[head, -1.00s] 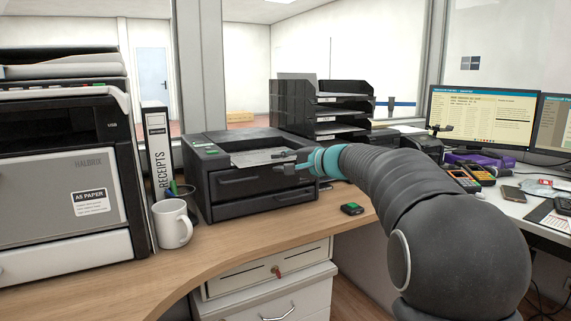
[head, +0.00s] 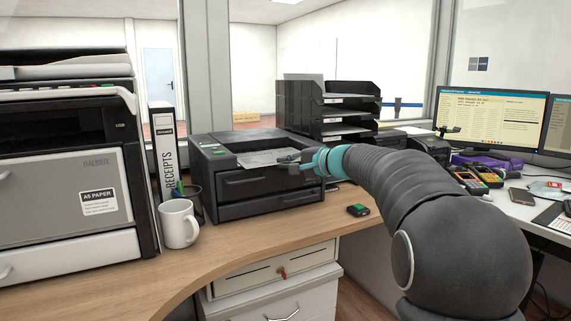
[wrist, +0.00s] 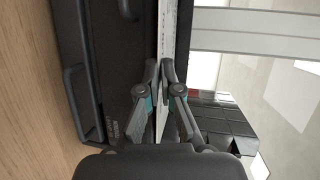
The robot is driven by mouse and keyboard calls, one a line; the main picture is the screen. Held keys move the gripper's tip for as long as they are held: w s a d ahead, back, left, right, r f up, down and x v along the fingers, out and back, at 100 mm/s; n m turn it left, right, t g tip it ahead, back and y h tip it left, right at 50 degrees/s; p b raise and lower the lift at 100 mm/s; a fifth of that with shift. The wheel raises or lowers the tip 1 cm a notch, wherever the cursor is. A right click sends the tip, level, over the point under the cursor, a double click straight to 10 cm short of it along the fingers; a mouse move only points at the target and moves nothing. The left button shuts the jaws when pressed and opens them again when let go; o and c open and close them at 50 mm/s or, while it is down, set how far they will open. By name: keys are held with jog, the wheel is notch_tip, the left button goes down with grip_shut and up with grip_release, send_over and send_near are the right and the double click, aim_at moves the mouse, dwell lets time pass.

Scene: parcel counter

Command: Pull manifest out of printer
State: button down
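The manifest (head: 262,158) is a white printed sheet lying in the top output recess of the black printer (head: 262,187). In the wrist view the sheet (wrist: 168,25) shows edge-on as a thin pale strip running down to the fingers. My gripper (head: 288,162) is at the sheet's right front edge, over the printer's top. In the wrist view its two fingertips (wrist: 160,70) are close together with the sheet's edge between them. The gripper looks shut on the manifest. The exact contact is small in the head view.
A white mug (head: 178,224), a pen holder and a receipts binder (head: 167,150) stand left of the printer. A black tray rack (head: 325,108) stands behind it at the right. A small black device (head: 358,210) lies on the counter.

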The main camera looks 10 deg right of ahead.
jog(key=s+d+b, duration=0.2)
jog(key=s+b, duration=0.1)
jog(key=s, duration=0.5)
jog(key=s+d+b, duration=0.3)
jog(key=s+b, duration=0.1)
jog(key=s, duration=0.3)
jog(key=shift+s+r+b, duration=0.15)
jog(key=shift+s+b, duration=0.15)
jog(key=shift+s, duration=0.1)
jog(key=shift+d+r, duration=0.1)
jog(key=s+r, duration=0.1)
jog(key=s, duration=0.1)
jog(key=s+d+r+p, duration=0.1)
jog(key=r, duration=0.1)
jog(key=shift+s+d, duration=0.1)
jog(key=shift+s, duration=0.3)
